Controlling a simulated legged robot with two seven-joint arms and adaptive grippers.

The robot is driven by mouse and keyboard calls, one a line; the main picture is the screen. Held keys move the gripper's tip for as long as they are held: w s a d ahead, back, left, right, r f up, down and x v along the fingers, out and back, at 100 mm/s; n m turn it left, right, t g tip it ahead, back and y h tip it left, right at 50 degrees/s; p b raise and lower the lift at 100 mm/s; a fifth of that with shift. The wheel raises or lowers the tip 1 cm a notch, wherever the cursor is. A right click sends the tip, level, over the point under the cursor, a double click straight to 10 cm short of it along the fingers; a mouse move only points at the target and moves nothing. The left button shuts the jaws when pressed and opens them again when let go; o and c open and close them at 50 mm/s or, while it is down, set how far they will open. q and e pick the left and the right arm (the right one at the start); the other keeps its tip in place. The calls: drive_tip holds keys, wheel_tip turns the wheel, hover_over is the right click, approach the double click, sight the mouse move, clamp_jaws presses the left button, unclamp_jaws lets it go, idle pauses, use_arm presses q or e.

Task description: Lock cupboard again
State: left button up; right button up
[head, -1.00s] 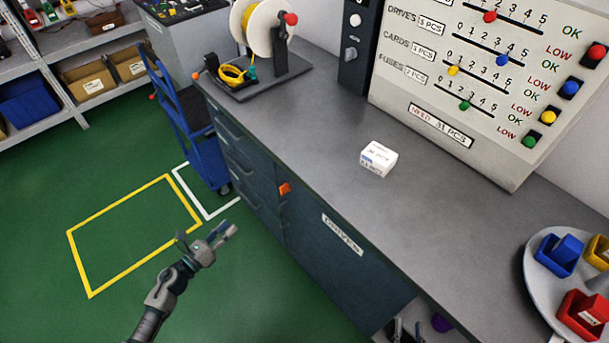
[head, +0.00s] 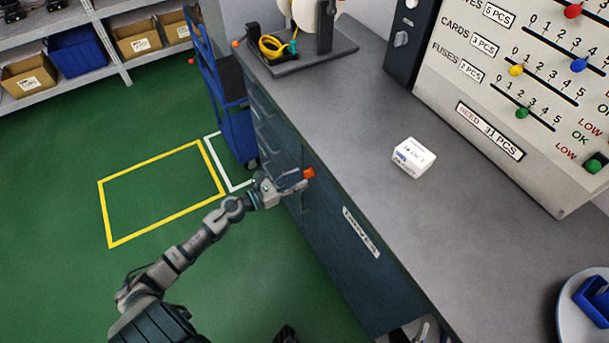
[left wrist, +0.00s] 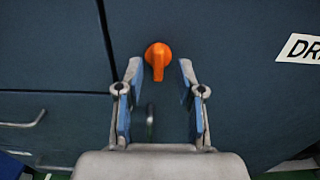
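The cupboard is the dark blue-grey front with a white label (head: 361,232) under the grey worktop. Its orange knob (head: 309,173) is near the door's upper left. In the left wrist view the orange knob (left wrist: 158,60) has its grip pointing downward. My left gripper (head: 302,180) is at the knob. The left wrist view shows the left gripper (left wrist: 158,75) open, one finger on each side of the knob with gaps between. The door looks flush with the front.
A small white box (head: 413,158) sits on the worktop (head: 350,120). A cable reel (head: 316,20) stands at the far end. A blue trolley (head: 236,125) is beside the drawers. The green floor left of the cupboard is clear, with a yellow outline (head: 160,190).

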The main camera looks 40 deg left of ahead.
use_arm(q)
drive_tip(key=x, duration=0.2)
drive_tip(key=shift+w+a+f, duration=0.1)
drive_tip(key=shift+w+a, duration=0.05)
drive_tip(key=shift+w, duration=0.25)
use_arm(e)
drive_tip(key=shift+a, duration=0.3)
use_arm(q)
clamp_jaws()
use_arm(e)
drive_tip(key=shift+d, duration=0.15)
